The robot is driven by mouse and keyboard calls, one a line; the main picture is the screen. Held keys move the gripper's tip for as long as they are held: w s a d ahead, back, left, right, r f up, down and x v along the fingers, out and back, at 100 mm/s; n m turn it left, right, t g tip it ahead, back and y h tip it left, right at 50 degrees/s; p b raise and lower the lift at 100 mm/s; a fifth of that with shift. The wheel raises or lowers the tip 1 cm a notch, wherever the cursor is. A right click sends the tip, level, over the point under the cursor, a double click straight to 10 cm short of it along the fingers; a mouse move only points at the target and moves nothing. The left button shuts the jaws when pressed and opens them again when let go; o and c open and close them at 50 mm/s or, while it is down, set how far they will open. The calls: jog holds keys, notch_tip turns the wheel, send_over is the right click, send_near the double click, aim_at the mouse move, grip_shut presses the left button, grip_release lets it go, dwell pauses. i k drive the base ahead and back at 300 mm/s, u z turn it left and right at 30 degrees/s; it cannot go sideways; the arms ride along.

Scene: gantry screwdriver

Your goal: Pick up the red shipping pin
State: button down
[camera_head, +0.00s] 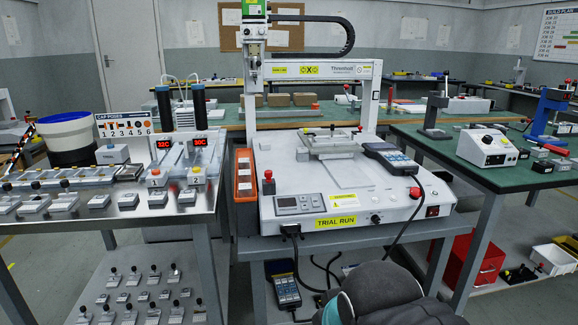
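I cannot single out the red shipping pin with certainty. Several small red parts show around the white gantry screwdriver machine (345,205). A red-topped knob (268,177) stands at the left of its deck. Another red knob (415,192) sits at the right of the deck. A small red-tipped part (359,129) shows by the fixture (332,141) on the moving plate. A dark grey rounded part of my own arm shows at the bottom centre. My gripper's fingers are not in view.
A handheld pendant (390,158) lies at the right of the deck. An orange box (245,175) hangs at its left side. A steel bench (125,205) with two drivers stands left, a green-topped bench (430,148) right. A red cabinet (480,258) is below. The gantry column rises behind.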

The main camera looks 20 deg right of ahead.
aim_at(269, 173)
jog(key=u, duration=0.85)
jog(key=i, duration=0.45)
